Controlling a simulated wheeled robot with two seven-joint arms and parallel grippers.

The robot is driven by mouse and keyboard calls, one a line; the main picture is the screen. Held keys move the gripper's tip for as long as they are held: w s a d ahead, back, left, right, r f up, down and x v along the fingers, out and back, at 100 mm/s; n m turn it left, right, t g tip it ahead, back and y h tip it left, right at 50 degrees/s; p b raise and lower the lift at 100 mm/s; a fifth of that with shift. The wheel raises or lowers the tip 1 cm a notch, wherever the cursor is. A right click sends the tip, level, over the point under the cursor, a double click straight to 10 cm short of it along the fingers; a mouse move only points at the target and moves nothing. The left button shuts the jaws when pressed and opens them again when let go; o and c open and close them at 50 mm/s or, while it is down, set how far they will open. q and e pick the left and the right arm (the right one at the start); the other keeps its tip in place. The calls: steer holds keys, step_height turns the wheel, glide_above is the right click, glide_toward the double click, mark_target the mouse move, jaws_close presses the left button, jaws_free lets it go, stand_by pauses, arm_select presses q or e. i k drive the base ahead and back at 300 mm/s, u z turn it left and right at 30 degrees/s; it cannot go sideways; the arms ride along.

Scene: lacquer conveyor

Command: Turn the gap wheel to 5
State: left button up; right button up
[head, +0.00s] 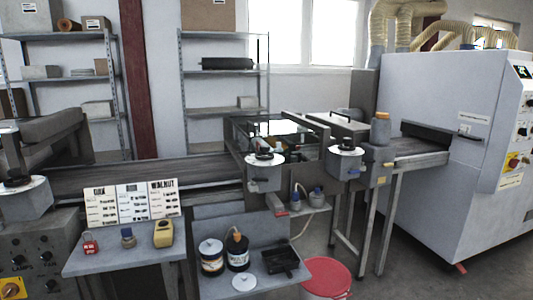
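Three wheels with black knobs over pale discs show in the head view. One wheel (264,157) sits on a grey housing at the middle of the conveyor line. Another wheel (346,149) sits on a similar housing to its right. A third wheel (17,180) is at the far left edge, above a grey control panel. Their markings are too small to read, so I cannot tell which is the gap wheel or what number it shows. Neither of my grippers is in view.
A conveyor belt (140,180) runs behind a small table (110,262) with a sample board (132,203). A lower shelf (215,285) holds cans and a black tray (281,262). A red-lidded bucket (326,277) stands on the floor. A large white machine (430,130) fills the right.

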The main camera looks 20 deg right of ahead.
mark_target(265, 155)
steer(key=z, duration=0.7)
steer(key=i, duration=1.5)
steer(key=u, duration=0.7)
